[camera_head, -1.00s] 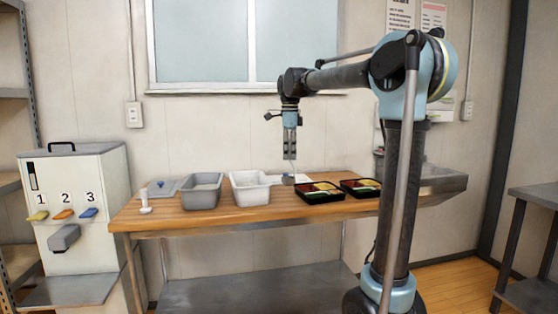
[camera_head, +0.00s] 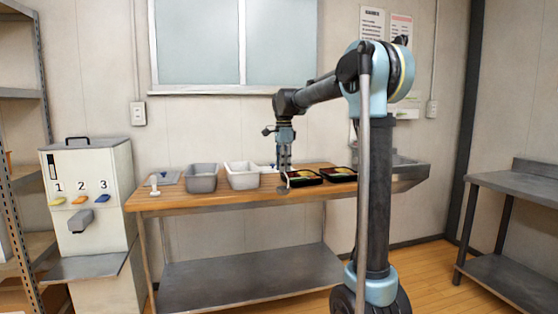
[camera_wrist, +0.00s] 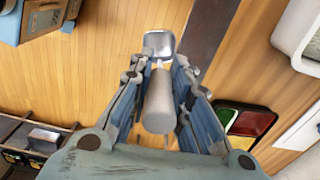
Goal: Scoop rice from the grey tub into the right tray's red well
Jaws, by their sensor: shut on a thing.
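My gripper (camera_head: 284,166) hangs pointing down at the front edge of the table, by the left tray (camera_head: 290,183). In the wrist view, my gripper (camera_wrist: 160,95) is shut on the grey handle of a scoop (camera_wrist: 158,105). The scoop's pale head is beyond the fingertips; I cannot tell if rice is in it. The right tray (camera_head: 338,180) is black and sits right of the left one. The grey tub (camera_head: 201,185) stands left of the white tub (camera_head: 242,182). Their contents are hard to see. A tray (camera_wrist: 274,122) with red, green and yellow wells shows right of the gripper.
A wooden table (camera_head: 225,198) holds the tubs and trays. A dispenser numbered 1 to 3 (camera_head: 88,165) stands at the left. A steel table (camera_head: 520,185) stands at the right. The floor between is clear.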

